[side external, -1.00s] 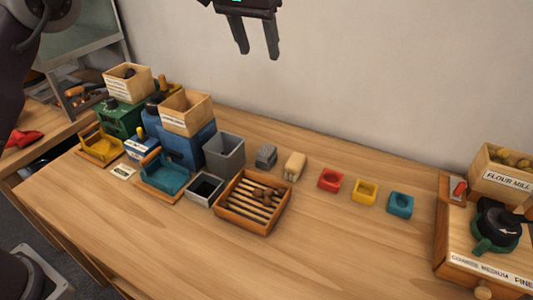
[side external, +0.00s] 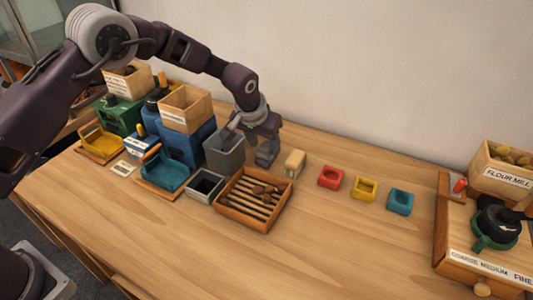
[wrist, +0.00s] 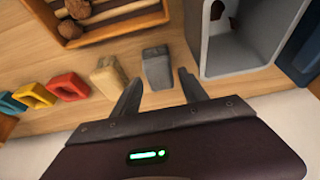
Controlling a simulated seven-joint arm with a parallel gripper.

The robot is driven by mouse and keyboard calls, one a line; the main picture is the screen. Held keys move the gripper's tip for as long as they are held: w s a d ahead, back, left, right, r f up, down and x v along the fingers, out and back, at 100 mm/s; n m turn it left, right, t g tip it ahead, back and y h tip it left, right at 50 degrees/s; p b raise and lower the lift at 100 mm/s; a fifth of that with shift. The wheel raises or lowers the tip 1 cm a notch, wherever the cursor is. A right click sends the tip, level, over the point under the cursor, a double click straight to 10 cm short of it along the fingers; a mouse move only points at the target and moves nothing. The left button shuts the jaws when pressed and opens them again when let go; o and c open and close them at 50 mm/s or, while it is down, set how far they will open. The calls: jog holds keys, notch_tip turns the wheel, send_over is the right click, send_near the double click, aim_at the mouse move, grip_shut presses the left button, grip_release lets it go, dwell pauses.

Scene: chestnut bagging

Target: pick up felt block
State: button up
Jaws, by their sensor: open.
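The grey block (wrist: 157,68), which looks like the felt block, stands on the table in the wrist view. My gripper (wrist: 160,84) is open, with one finger on each side of the block's near end and gaps showing. In the side view my gripper (side external: 265,157) is low over the table, just right of the grey bin, and hides the grey block. A cream block (side external: 294,163) stands to its right; it also shows in the wrist view (wrist: 107,78).
The grey bin (side external: 225,157) stands close to my gripper. A slatted wooden tray (side external: 228,211) with chestnuts lies in front. Red (side external: 331,178), yellow (side external: 365,189) and blue (side external: 400,202) small cups sit to the right. The front of the table is clear.

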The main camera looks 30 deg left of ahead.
aim_at(267, 146)
jog(key=x, duration=0.3)
jog(key=shift+r, duration=0.1)
jog(key=shift+c, duration=0.4)
grip_shut()
notch_tip(267, 146, up, 10)
jog(key=shift+r, duration=0.1)
jog(key=shift+c, duration=1.1)
grip_release()
grip_shut()
